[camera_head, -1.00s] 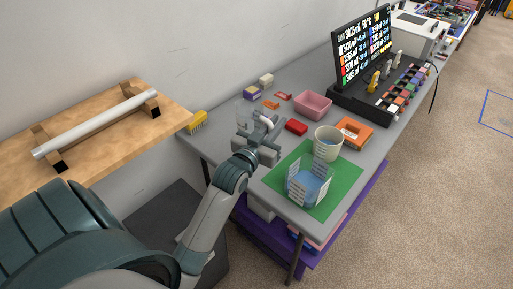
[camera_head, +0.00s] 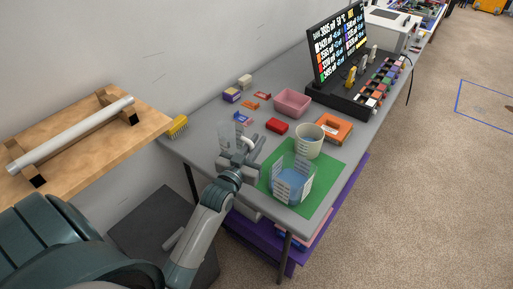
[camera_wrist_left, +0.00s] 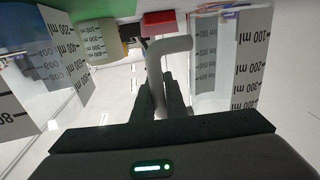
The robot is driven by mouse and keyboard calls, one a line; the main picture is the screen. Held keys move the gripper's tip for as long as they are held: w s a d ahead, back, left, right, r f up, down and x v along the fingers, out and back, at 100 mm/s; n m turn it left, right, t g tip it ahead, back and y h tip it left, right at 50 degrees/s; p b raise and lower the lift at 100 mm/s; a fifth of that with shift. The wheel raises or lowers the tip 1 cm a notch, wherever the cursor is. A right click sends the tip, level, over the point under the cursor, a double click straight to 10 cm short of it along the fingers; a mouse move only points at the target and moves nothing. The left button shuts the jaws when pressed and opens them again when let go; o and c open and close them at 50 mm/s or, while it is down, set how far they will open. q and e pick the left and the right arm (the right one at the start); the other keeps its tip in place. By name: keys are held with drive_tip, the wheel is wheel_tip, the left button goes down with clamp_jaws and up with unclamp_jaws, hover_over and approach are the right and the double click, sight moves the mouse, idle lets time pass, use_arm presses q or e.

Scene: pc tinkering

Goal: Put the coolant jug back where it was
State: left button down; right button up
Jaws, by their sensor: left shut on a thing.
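The coolant jug (camera_head: 228,134) is a clear jug with a pale handle (camera_head: 249,143). My left gripper (camera_head: 239,157) is shut on this handle, left of the green mat (camera_head: 327,183) in the head view. In the left wrist view the handle (camera_wrist_left: 168,52) stands between the fingers, and the clear wall with ml marks (camera_wrist_left: 214,60) shows to its right. I see no liquid in it. Whether its base touches the table is hidden. A clear marked container (camera_head: 292,182) with blue liquid stands on the mat. My right gripper is out of view.
A beige beaker (camera_head: 309,142) stands at the mat's far edge. A red block (camera_head: 277,125), pink bin (camera_head: 292,102) and orange frame (camera_head: 335,127) lie beyond on the grey table (camera_head: 207,117). A yellow brush (camera_head: 177,126) is at the left edge of the table.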

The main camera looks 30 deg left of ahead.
use_arm(q)
drive_tip(key=shift+f, duration=1.2)
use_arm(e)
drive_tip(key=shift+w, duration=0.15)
use_arm(q)
drive_tip(key=shift+f, duration=0.1)
drive_tip(key=c, duration=1.8)
unclamp_jaws()
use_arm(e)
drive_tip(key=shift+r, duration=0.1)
